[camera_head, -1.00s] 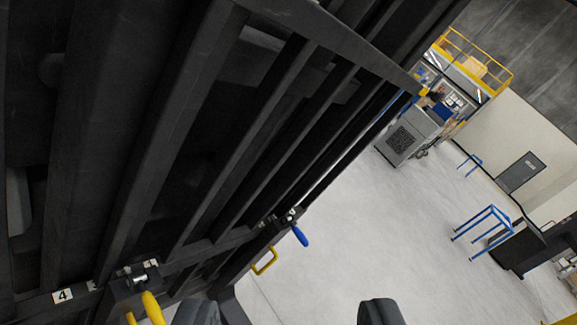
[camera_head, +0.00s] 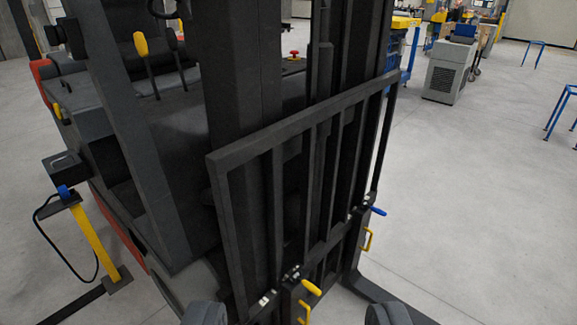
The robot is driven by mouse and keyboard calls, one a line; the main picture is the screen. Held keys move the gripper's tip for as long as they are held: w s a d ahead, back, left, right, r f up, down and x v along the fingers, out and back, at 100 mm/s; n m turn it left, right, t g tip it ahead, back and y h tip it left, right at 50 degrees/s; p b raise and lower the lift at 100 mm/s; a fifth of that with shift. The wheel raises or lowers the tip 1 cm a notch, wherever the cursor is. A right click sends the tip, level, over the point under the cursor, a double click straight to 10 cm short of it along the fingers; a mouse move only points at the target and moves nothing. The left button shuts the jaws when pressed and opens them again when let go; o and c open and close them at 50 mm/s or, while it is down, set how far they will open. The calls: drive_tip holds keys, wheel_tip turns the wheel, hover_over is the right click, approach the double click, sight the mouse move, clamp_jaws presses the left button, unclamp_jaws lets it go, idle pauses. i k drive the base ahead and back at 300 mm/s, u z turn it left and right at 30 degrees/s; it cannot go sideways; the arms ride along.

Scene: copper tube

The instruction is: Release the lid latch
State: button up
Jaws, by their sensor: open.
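My gripper (camera_head: 296,314) shows at the bottom edge of the head view as two dark fingertips, wide apart with nothing held. A black forklift-like machine with an upright barred frame (camera_head: 224,195) stands ahead. Low on the frame is a small lever with a yellow handle (camera_head: 311,287), between the fingertips in the picture and apparently beyond them. A yellow loop handle (camera_head: 304,312) is just below it. Farther right on the frame are a blue-handled lever (camera_head: 378,211) and another yellow loop (camera_head: 367,240). I cannot make out a lid or tell which part is its latch.
A yellow post (camera_head: 95,240) with a blue top and black cable stands at left. Dark forks or legs reach along the floor. A grey cabinet (camera_head: 446,72) and blue stands (camera_head: 563,110) are at the back right. The grey floor at right is clear.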

sight(56, 109)
drive_tip(key=u, duration=0.05)
drive_tip(key=k, duration=0.5)
drive_tip(key=u, duration=0.4)
drive_tip(key=i, duration=0.65)
drive_tip(key=u, duration=0.75)
drive_tip(key=i, duration=1.65)
drive_tip(key=k, duration=0.65)
drive_tip(key=u, duration=0.35)
drive_tip(key=i, duration=0.9)
drive_tip(key=u, duration=0.5)
drive_tip(key=i, duration=1.3)
drive_tip(key=z, duration=0.45)
